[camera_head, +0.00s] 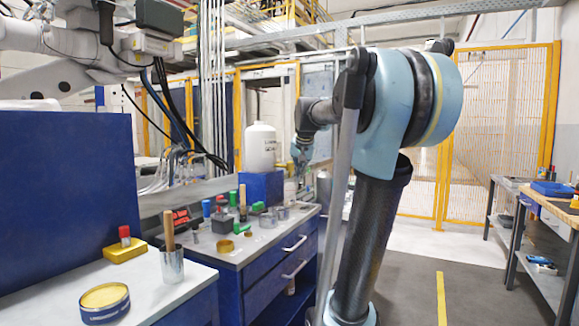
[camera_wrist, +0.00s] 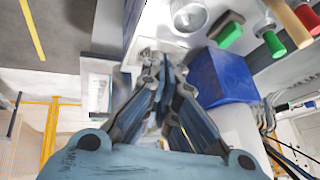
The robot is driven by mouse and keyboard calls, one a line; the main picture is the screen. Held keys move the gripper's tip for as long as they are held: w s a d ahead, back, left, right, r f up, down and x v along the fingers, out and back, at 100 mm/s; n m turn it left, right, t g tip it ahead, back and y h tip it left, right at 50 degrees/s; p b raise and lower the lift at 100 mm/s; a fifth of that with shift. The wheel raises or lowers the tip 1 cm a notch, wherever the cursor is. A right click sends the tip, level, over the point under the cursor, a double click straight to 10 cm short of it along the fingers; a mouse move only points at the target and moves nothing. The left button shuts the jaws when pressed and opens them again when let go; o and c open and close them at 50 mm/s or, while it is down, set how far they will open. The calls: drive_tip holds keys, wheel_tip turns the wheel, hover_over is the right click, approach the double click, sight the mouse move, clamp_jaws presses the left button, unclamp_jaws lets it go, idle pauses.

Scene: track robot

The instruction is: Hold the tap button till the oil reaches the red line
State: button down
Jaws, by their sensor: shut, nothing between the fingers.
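The white container (camera_wrist: 238,124) shows partly there. A round glass-like vessel (camera_wrist: 188,14) stands beyond the fingertips. I cannot make out the tap button, the oil level or the red line; the fingers hide part of that area.
A yellow-topped tin (camera_head: 104,302) sits on the nearer bench. Another workbench (camera_head: 541,232) stands at right. The floor between is clear.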

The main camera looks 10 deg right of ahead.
drive_tip(key=w+r+m+t, duration=0.1)
drive_tip(key=w+r+m, duration=0.1)
drive_tip(key=w+r, duration=0.5)
drive_tip(key=w+r+m+t, duration=0.1)
drive_tip(key=w+r, duration=0.6)
drive_tip(key=w, duration=0.9)
drive_tip(key=shift+d+r+m+t, duration=0.3)
drive_tip(key=shift+r+m+t, duration=0.05)
drive_tip(key=shift+m+t, duration=0.05)
drive_tip(key=shift+f, duration=0.1)
drive_tip(key=shift+f, duration=4.3)
drive_tip(key=shift+f, duration=0.1)
drive_tip(key=shift+s+f, duration=0.1)
drive_tip(key=shift+f, duration=0.15)
drive_tip(key=shift+f, duration=0.45)
